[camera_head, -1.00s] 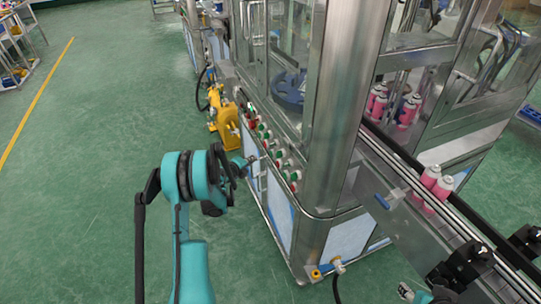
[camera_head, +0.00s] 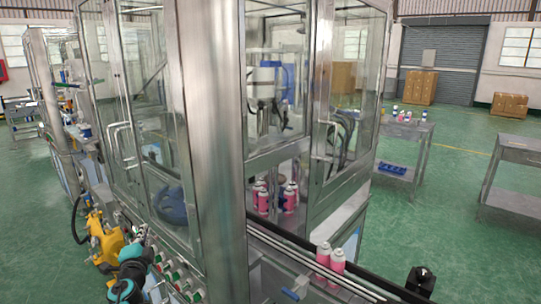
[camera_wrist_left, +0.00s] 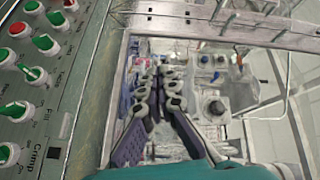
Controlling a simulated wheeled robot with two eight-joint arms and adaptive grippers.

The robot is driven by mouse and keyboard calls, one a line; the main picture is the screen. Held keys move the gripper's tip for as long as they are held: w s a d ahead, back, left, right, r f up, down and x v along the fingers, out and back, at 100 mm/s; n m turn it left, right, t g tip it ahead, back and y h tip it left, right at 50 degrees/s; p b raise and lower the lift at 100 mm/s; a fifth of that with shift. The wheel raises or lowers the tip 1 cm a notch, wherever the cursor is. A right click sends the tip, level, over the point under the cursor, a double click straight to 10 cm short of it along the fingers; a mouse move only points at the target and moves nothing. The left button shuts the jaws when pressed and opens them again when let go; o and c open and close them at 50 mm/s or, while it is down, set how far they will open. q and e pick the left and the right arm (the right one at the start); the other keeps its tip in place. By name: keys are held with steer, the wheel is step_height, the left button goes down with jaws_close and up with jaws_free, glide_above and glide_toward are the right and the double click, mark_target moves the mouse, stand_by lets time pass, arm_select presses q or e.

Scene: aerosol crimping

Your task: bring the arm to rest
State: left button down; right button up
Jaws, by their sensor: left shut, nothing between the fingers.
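My left arm (camera_head: 130,268), teal and black, shows at the lower left of the head view, beside the control panel of the crimping machine. In the left wrist view my left gripper (camera_wrist_left: 158,72) is shut with nothing between its fingers. The control panel (camera_wrist_left: 45,75) with green knobs and red buttons lies to the left of the fingers; the words "Fill" and "Crimp" are on it. It also shows in the head view (camera_head: 170,275). My right gripper is not in view.
The glass-walled machine with a steel post (camera_head: 212,150) fills the middle. Pink cans (camera_head: 330,258) stand on the conveyor (camera_head: 300,250). A yellow device (camera_head: 105,240) is near my left arm. Tables (camera_head: 405,150) and cardboard boxes (camera_head: 421,87) stand on the open green floor at right.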

arm_select(q)
steer(key=s+d+n+g+y, duration=0.2)
steer(key=s+d+n+g, duration=0.25)
steer(key=s+n, duration=0.7)
steer(key=s+d+f+g+h, duration=0.3)
steer(key=s+d+f, duration=0.3)
steer(key=s, duration=0.5)
steer(key=s+d+f+g+h, duration=0.3)
steer(key=s+d+f, duration=0.4)
steer(key=s+d, duration=0.4)
steer(key=shift+s+h, duration=0.2)
steer(key=shift+h, duration=0.2)
steer(key=c, duration=2.3)
jaws_free()
